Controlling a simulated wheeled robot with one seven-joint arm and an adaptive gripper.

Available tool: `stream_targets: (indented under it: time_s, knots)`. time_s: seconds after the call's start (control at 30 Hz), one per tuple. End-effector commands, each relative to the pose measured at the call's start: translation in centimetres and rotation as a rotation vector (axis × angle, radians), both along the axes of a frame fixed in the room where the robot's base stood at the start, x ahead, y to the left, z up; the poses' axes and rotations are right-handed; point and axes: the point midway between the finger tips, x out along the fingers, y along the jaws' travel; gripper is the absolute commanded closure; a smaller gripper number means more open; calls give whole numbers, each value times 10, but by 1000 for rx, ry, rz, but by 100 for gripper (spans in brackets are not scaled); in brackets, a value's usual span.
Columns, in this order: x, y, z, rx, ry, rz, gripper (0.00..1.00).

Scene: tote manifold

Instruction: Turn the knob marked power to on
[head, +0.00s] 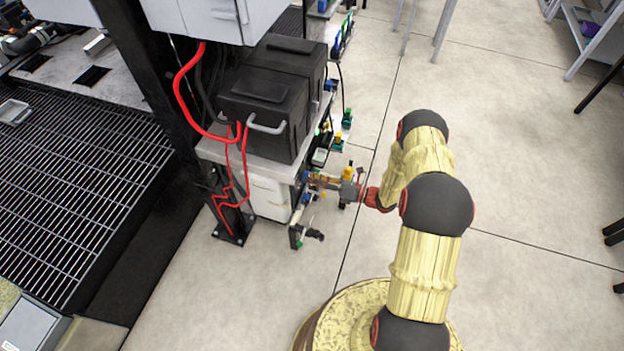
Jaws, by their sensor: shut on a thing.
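My gripper (336,186) reaches in from the right, low at the front side of a cart with a grey top (222,151). Its fingers are shut on a small part among the valves and fittings there. The part is too small and too covered by the fingers to identify. A knob marked power cannot be picked out, and no on or off marking can be read at this size. A yellow-topped fitting (348,171) stands just behind the gripper.
Two black cases (268,112) stand on the cart, with red hoses (178,88) beside them. More coloured valves (338,143) line the cart's side. A dark post (150,75) and floor grating (70,190) are left. Open floor (520,170) lies right.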

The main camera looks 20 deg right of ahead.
Motion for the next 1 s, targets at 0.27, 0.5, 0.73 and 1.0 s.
stream_targets:
  time_s: [0.27,0.5,0.73,1.0]
  knots:
    - [0,0,-1,1,3,-1,100]
    - [0,0,0,1,2,-1,78]
    - [0,0,0,1,1,0,70]
    - [-2,-4,0,1,1,-1,70]
